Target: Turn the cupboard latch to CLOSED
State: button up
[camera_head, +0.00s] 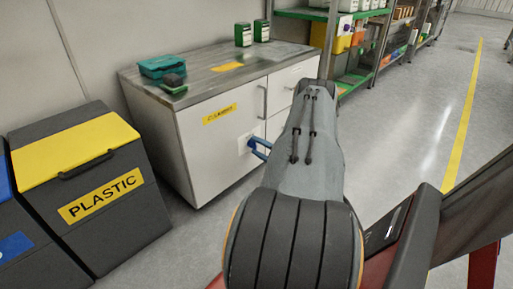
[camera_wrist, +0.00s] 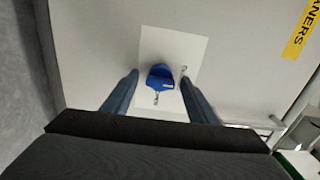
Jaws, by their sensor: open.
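The white cupboard (camera_head: 215,135) stands under a grey worktop, with a yellow label on its door. The blue latch (camera_wrist: 161,77) sits on a white plate (camera_wrist: 186,50) on the cupboard front in the wrist view. Small marks show beside and below the latch, too small to read. My gripper (camera_wrist: 160,92) is open, its two blue fingers on either side of the latch and apart from it. In the head view my gripper (camera_head: 260,147) shows as blue fingers by the plate (camera_head: 246,143); my arm hides part of the cupboard, and the latch is hard to make out there.
A door handle (camera_head: 262,102) is right of the latch. A teal box (camera_head: 161,66) and green-and-white containers (camera_head: 243,35) stand on the worktop (camera_head: 205,75). A PLASTIC bin (camera_head: 85,185) is at the left. Shelves (camera_head: 350,80) stand behind; the floor at right is clear.

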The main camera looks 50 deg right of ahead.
jog(key=s+p, duration=0.2)
jog(key=s, duration=0.5)
jog(key=shift+s+a, duration=0.2)
dwell(0.4)
